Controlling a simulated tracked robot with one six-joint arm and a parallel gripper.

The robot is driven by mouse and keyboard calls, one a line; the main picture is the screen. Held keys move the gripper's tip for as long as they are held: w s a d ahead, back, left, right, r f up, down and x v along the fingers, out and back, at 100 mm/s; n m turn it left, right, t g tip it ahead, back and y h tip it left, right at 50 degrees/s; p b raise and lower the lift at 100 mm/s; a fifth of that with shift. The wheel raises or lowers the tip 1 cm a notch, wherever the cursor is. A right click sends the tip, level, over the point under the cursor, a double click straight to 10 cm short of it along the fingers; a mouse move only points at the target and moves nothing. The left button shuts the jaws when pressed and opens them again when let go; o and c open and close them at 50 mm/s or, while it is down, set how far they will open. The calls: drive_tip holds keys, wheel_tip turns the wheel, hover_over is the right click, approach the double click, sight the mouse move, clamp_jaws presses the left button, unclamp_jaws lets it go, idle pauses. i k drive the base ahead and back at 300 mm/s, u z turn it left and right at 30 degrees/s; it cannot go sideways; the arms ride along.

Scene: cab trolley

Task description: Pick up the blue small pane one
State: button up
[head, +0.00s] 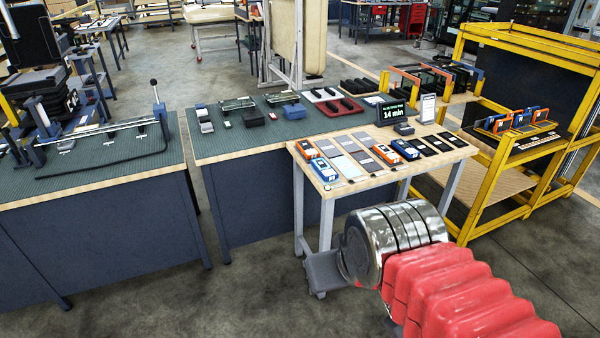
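Two blue-bodied handheld devices lie on the wooden-topped trolley (345,182). One blue device (323,170) is near the left front corner and the other blue device (405,149) is right of the middle. Each shows a small pale face, too small to compare surely. An orange device (303,149) lies at the left edge and another orange device (385,153) beside the right blue one. Small blue and orange framed pieces (515,120) stand in a row on the yellow rack.
Grey and dark flat plates (353,146) lie in rows on the trolley top. A display reading 14 min (394,114) stands behind them. A green-topped bench (245,142) adjoins behind left. The yellow rack (475,175) stands right. The front-left floor is clear.

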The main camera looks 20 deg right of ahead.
sight(322, 167)
drive_tip(key=u, duration=0.15)
drive_tip(key=i, duration=1.5)
drive_tip(key=u, duration=0.05)
